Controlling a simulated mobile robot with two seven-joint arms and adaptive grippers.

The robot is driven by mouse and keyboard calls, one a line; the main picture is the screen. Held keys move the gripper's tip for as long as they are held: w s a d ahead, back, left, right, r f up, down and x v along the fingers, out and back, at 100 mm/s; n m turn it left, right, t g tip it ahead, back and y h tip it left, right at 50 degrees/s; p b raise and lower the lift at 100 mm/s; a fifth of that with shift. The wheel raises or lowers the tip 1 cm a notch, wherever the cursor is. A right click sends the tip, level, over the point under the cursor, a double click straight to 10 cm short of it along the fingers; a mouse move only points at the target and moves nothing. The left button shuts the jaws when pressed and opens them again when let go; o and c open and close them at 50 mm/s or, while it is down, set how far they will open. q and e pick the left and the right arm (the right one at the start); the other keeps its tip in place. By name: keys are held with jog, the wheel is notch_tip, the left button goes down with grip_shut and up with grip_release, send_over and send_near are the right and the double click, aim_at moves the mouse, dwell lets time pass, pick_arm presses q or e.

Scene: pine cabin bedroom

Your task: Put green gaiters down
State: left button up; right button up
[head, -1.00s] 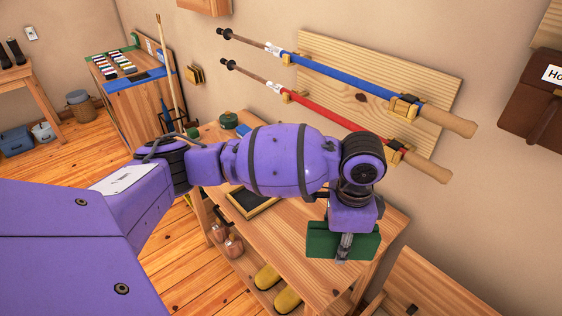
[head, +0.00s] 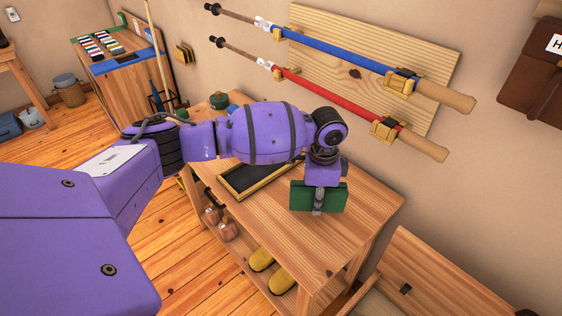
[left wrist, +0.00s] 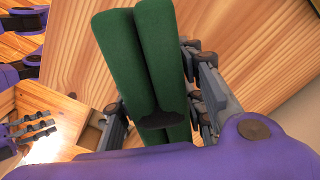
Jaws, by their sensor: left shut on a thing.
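The green gaiters (head: 335,197) are a folded bundle in my left gripper (head: 318,207), over the right part of the wooden table (head: 372,203). In the left wrist view the gaiters (left wrist: 158,45) appear as two thick green rolls, with the gripper's grey fingers (left wrist: 163,112) on either side. I cannot tell whether their underside touches the tabletop. My right gripper (left wrist: 32,130) shows at the left edge of the left wrist view; its opening is unclear. It is not in the head view.
Two poles (head: 340,97) hang on the wall behind. An open wooden box (head: 420,270) stands to the right. The tabletop's right and front are clear.

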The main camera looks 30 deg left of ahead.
pick_arm(q)
jog(key=shift+w+a+f, duration=0.1)
jog(key=shift+w+f, duration=0.1)
jog(key=shift+f, duration=0.7)
jog(key=shift+w+a+f, duration=0.1)
jog(key=shift+w+f, duration=0.1)
jog(key=shift+f, duration=0.7)
jog(key=shift+f, duration=0.15)
jog(key=o, duration=1.3)
notch_tip(320, 180, up, 12)
jog(key=shift+r, duration=0.15)
